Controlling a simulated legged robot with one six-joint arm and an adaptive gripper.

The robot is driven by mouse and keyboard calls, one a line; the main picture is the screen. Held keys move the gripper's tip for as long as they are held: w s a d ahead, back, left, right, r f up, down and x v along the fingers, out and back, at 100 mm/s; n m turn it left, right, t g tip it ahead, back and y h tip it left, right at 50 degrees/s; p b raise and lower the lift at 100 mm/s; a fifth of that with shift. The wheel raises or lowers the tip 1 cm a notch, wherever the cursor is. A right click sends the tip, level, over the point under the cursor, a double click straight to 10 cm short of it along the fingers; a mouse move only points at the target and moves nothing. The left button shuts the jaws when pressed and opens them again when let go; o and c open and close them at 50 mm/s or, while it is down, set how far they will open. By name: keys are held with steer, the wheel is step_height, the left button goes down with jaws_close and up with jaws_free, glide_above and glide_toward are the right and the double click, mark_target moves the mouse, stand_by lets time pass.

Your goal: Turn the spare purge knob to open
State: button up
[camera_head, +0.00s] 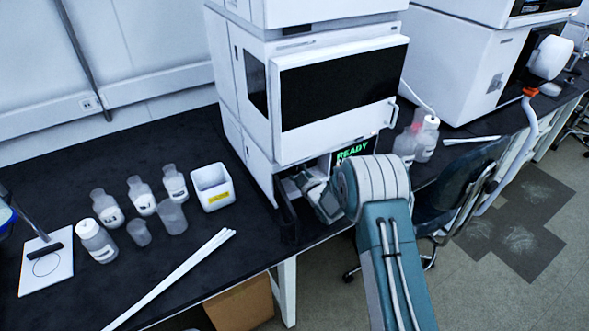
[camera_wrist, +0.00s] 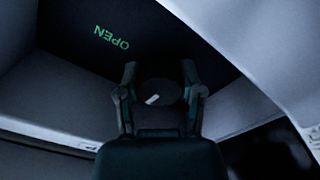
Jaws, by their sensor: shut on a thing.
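The spare purge knob (camera_wrist: 160,92) is a dark round knob with a short white mark, in the middle of the wrist view. My gripper (camera_wrist: 158,85) has one finger on each side of it and is shut on it. The white mark lies slanted, up to the right. A green OPEN label (camera_wrist: 111,38) shows on the dark panel above and left of the knob, upside down in this view. In the head view my arm reaches into the lower bay of the white chromatography stack (camera_head: 255,150), and the knob and fingertips are hidden there.
A green READY display (camera_head: 352,151) is beside my wrist. Bottles, a white bin (camera_head: 212,186) and white tubes (camera_head: 175,277) lie on the black bench to the left. More bottles (camera_head: 425,138) stand right of the stack. A chair (camera_head: 465,185) is beyond my arm.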

steer(key=m, duration=0.4)
steer(key=shift+f, duration=0.1)
steer(key=m, duration=0.4)
steer(key=shift+m, duration=0.3)
steer(key=m, duration=0.4)
steer(key=shift+m, duration=2.1)
steer(key=shift+d, duration=0.1)
steer(key=o, duration=1.2)
steer(key=shift+w, duration=0.1)
steer(key=shift+c, duration=0.2)
steer(key=v, duration=1.2)
